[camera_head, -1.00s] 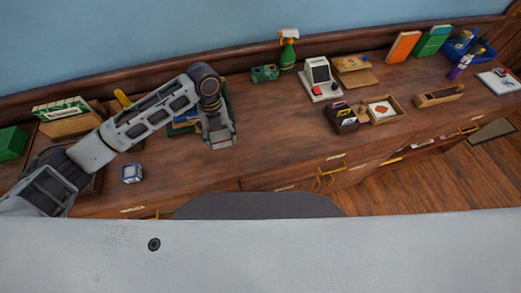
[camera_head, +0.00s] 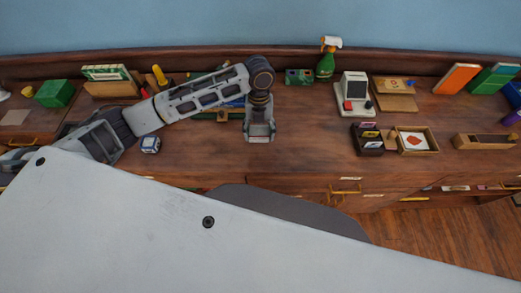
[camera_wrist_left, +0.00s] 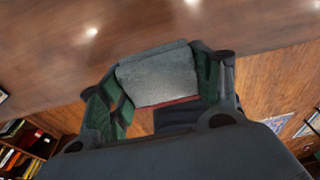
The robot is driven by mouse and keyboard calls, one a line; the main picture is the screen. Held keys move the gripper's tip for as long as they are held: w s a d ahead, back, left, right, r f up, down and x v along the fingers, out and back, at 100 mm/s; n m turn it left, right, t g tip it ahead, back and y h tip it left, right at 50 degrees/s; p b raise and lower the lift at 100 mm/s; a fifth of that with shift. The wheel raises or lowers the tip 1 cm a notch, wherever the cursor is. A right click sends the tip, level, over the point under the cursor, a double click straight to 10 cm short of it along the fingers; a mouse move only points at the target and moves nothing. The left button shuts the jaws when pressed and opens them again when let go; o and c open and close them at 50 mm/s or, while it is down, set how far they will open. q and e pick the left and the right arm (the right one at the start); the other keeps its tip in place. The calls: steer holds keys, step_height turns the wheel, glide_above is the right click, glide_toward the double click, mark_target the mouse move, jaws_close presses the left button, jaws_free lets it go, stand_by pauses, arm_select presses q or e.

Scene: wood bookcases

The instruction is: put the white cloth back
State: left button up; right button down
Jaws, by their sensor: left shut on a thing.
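My left gripper (camera_head: 259,136) hangs over the middle of the wood desk, its arm coming in from the left. In the left wrist view the gripper (camera_wrist_left: 158,88) is shut on the pale grey-white cloth (camera_wrist_left: 158,72), which sits between the two green-grey fingers. The cloth looks like a folded, thick pad with a thin red edge along its lower side. In the head view the cloth is mostly hidden by the gripper. My right gripper is not in view.
The desk (camera_head: 210,165) holds a blue-and-white cube (camera_head: 150,144), a green spray bottle (camera_head: 326,66), a small computer model (camera_head: 354,92), a dark card holder (camera_head: 367,139), a wood tray (camera_head: 431,142) and a wood plane (camera_head: 486,141). Bare desk lies between gripper and card holder.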

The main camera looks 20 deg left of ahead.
arm_select(q)
glide_above(260, 152)
steer(key=shift+w+a+f, duration=0.1)
steer(key=shift+w+f, duration=0.05)
steer(key=shift+f, duration=1.45)
steer(key=shift+w+a+f, duration=0.1)
steer(key=shift+w+f, duration=0.05)
steer(key=shift+f, duration=1.4)
steer(key=shift+f+p, duration=0.35)
steer(key=shift+f, duration=1.5)
steer(key=shift+f, duration=0.15)
steer(key=o, duration=1)
steer(key=r, duration=0.4)
steer(key=w+r, duration=0.1)
steer(key=r, duration=0.3)
steer(key=r+b, duration=0.1)
steer(key=r, duration=0.3)
steer(key=shift+w+a+r, duration=0.1)
steer(key=shift+w+a, duration=0.15)
steer(key=shift+w, duration=0.1)
